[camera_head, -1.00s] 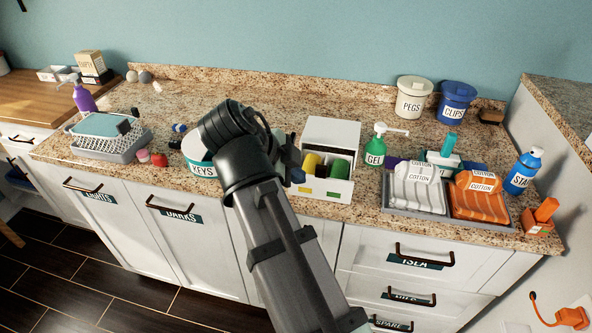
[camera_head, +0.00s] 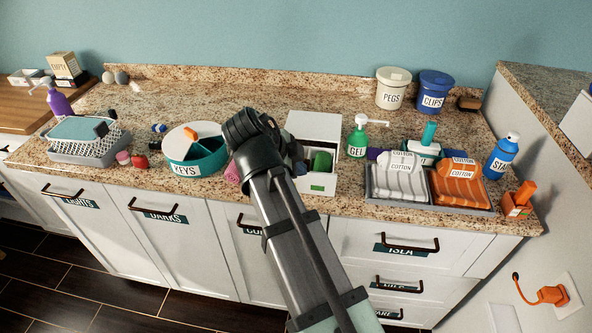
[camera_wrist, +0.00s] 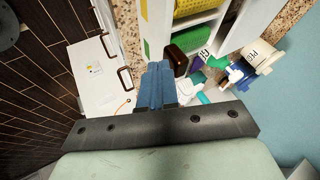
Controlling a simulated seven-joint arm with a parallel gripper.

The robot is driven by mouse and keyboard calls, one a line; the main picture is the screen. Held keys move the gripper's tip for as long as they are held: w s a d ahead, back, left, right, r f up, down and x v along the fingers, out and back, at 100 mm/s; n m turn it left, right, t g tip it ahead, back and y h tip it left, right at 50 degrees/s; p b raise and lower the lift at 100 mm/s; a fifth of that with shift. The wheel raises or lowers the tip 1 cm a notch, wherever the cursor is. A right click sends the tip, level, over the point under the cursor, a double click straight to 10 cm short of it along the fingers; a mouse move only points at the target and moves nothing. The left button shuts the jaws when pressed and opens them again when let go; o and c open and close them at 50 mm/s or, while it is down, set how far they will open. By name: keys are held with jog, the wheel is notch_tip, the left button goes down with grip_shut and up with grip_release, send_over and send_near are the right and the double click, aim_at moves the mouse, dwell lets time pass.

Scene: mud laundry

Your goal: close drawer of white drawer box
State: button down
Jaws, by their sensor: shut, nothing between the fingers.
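The white drawer box (camera_head: 318,124) stands on the granite counter, right of my arm in the head view. Its drawer (camera_head: 324,190) is pulled out toward the front. A green item (camera_head: 321,162) shows inside; the wrist view also shows a yellow one (camera_wrist: 190,7) next to the green one (camera_wrist: 185,47). My arm covers the drawer's left part in the head view. My gripper (camera_wrist: 160,68) has its blue fingers shut and empty, close to a dark brown knob or handle (camera_wrist: 177,60) at the drawer. I cannot tell whether they touch. In the head view the gripper is mostly hidden by my arm.
A teal-and-white round KEYS organizer (camera_head: 190,155) stands left of my arm. The green GEL bottle (camera_head: 358,138) stands just right of the box. A grey tray (camera_head: 385,196) with striped COTTON packs lies further right. Cabinet handles project below the counter.

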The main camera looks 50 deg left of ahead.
jog(key=w+a, duration=0.9)
jog(key=shift+w+a, duration=0.25)
jog(key=s+d+r, duration=0.3)
jog(key=s+r, duration=0.5)
jog(key=s, duration=0.1)
jog(key=shift+d, duration=0.4)
